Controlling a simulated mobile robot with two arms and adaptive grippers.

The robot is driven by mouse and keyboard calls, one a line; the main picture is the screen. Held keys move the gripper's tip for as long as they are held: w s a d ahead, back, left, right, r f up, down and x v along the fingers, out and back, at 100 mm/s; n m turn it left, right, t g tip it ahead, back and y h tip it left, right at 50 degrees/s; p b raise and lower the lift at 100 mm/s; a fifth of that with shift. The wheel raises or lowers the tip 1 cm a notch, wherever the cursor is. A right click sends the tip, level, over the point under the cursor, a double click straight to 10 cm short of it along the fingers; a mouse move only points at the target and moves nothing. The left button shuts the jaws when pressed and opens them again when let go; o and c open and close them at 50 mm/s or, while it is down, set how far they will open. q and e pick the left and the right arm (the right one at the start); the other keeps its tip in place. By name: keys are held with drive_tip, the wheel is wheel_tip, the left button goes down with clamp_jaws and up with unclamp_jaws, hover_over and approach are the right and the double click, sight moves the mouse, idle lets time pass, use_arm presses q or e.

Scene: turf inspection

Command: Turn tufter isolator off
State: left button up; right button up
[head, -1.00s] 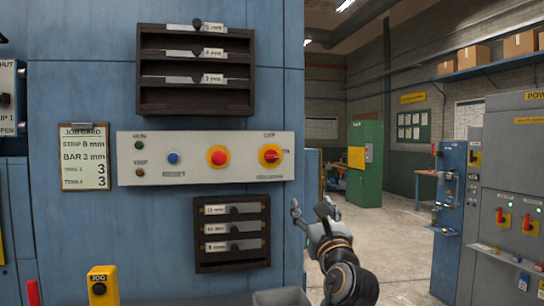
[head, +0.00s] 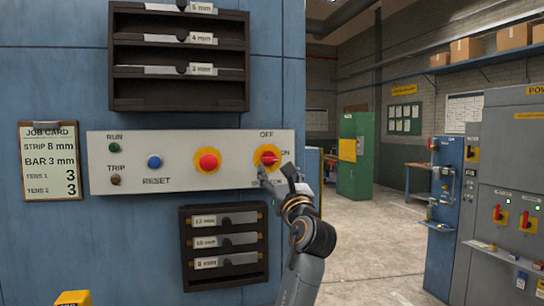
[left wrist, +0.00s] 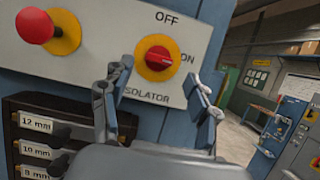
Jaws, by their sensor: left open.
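The isolator switch (head: 268,158) is a red rotary handle on a yellow disc at the right end of the pale control panel (head: 120,185). OFF is printed above it and ON to its right. In the left wrist view the red handle (left wrist: 158,57) lies roughly crosswise, toward the ON side. My left gripper (head: 277,173) is open and empty, just below and in front of the switch. In the left wrist view its fingers (left wrist: 157,78) stand apart, either side of the switch and a little below it. The right gripper is not in view.
A red mushroom button (head: 208,161) on yellow and a blue reset button (head: 154,162) sit left of the switch. A dark rack (head: 187,275) of labelled bars hangs below, another (head: 125,92) above. Open floor lies right, before a grey power cabinet (head: 510,165).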

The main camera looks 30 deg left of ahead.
sight(272, 161)
use_arm(q)
drive_tip(key=p+x, duration=0.1)
drive_tip(key=x, duration=0.3)
drive_tip(key=shift+w+a+r, duration=0.1)
drive_tip(key=shift+w+a, duration=0.05)
drive_tip(key=shift+a, duration=0.1)
drive_tip(key=shift+w+a+r, duration=0.15)
drive_tip(key=shift+w+a, duration=0.2)
drive_tip(key=shift+a, duration=0.05)
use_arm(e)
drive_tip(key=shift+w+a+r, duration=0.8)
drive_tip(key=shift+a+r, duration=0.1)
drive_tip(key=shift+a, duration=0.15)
use_arm(q)
drive_tip(key=c, duration=1.2)
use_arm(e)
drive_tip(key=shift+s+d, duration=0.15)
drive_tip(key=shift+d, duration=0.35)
